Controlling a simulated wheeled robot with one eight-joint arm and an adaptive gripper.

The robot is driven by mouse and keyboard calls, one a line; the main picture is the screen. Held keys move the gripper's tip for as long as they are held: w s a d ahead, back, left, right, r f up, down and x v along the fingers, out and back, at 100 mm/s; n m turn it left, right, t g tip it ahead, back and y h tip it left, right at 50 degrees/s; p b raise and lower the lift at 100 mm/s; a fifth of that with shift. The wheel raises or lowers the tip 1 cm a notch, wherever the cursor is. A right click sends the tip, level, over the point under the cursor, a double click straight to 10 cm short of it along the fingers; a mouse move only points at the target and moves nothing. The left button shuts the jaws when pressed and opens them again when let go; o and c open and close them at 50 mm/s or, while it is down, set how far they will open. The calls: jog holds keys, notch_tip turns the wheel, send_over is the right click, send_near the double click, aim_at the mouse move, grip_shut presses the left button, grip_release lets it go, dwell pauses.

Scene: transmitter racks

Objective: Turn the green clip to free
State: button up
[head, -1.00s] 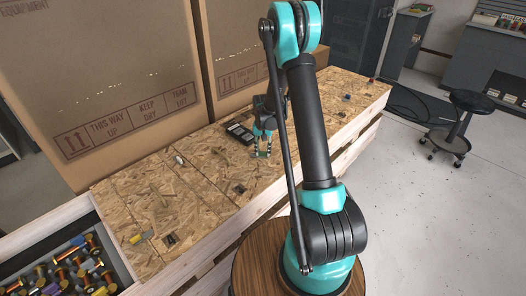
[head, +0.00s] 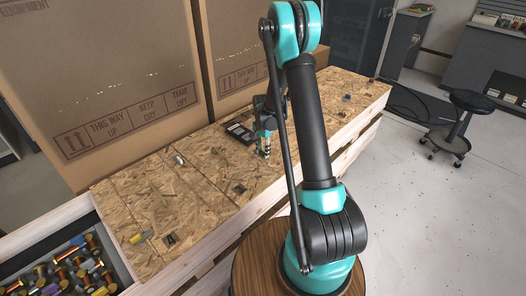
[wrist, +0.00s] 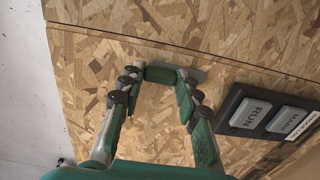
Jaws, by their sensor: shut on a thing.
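The green clip (wrist: 161,74) is a short dark-green bar on a grey base plate (wrist: 195,74) on the chipboard top. It lies across the gap between my fingertips in the wrist view. My gripper (wrist: 159,80) is shut on it, with one finger at each end of the bar. In the head view my gripper (head: 265,152) points down at the board beside a black panel. The clip is too small to make out there.
The black panel (head: 238,132) carries pale buttons, one marked RUN (wrist: 250,112). Large cardboard boxes (head: 110,90) stand behind the chipboard top (head: 200,190). Several small fittings sit on the board.

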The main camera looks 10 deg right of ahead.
aim_at(263, 152)
dwell(0.4)
jog(key=o, duration=1.1)
notch_tip(263, 152, up, 12)
jog(key=shift+r, duration=0.1)
jog(key=s+d+r+n+t, duration=0.1)
jog(key=s+r+n, duration=0.2)
jog(key=s, duration=0.5)
jog(key=s+d+r+n+t, duration=0.1)
jog(key=s+d+r+n, duration=0.15)
jog(key=s, duration=0.55)
jog(key=s+n, duration=0.1)
jog(key=s, duration=0.3)
jog(key=s+f+n+t, duration=0.1)
jog(key=s+n, duration=0.1)
jog(key=s, duration=0.3)
jog(key=s+n+t, duration=0.1)
jog(key=s+n, duration=0.1)
jog(key=s, duration=0.3)
jog(key=shift+s+d+f, duration=0.25)
jog(key=shift+d+f, duration=0.1)
